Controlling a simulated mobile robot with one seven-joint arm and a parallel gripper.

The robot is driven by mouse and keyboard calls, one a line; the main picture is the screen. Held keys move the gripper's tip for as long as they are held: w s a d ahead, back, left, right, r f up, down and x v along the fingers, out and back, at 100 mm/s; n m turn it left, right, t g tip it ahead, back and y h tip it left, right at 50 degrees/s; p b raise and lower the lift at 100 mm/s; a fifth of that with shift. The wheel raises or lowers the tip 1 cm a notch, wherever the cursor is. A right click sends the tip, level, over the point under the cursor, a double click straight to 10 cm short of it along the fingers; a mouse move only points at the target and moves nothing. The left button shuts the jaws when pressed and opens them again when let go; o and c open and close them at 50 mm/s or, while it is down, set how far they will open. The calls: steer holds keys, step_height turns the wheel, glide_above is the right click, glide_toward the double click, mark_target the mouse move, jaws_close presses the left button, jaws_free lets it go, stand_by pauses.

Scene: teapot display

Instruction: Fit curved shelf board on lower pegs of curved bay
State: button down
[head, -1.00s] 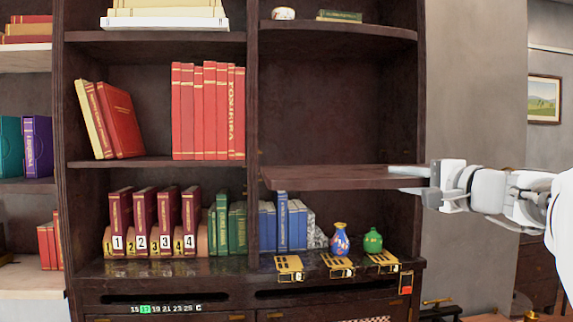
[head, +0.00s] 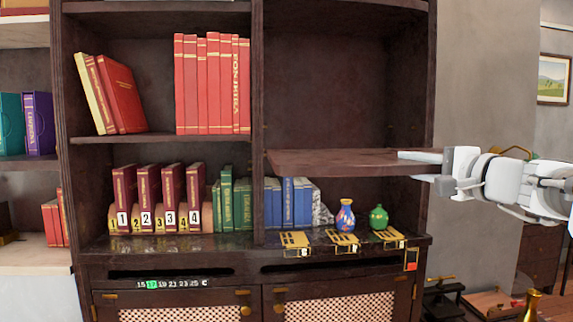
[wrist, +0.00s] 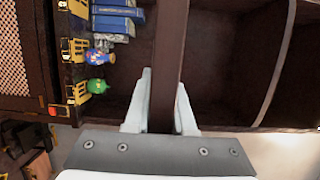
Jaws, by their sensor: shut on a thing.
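The dark brown curved shelf board (head: 340,162) lies roughly level in the right-hand bay (head: 340,70) of the bookcase, above the small vases. My gripper (head: 420,165) is shut on the board's right end, outside the bay's right upright. In the wrist view my gripper (wrist: 160,115) has a finger on each side of the board (wrist: 170,60), which runs away into the bay. The board's left end is close to the middle upright (head: 258,120); I cannot tell whether they touch. The lower pegs are not clearly visible.
Below the board stand blue books (head: 288,203), a blue-red vase (head: 345,215) and a green vase (head: 378,217). Yellow brackets (head: 295,239) lie along the front ledge. The bay above the board is empty.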

steer(key=shift+w+r, duration=0.15)
steer(key=shift+w, duration=0.1)
glide_toward(376, 151)
steer(key=shift+s+a+f, duration=0.1)
steer(key=shift+a, duration=0.65)
steer(key=shift+s+a+f, duration=0.1)
steer(key=shift+s+a, duration=0.05)
steer(key=shift+a, duration=0.6)
steer(key=shift+b, duration=0.75)
stand_by(0.9)
steer(key=shift+w+a+p, duration=0.2)
steer(key=shift+w+p, duration=0.7)
steer(key=shift+w, duration=3.6)
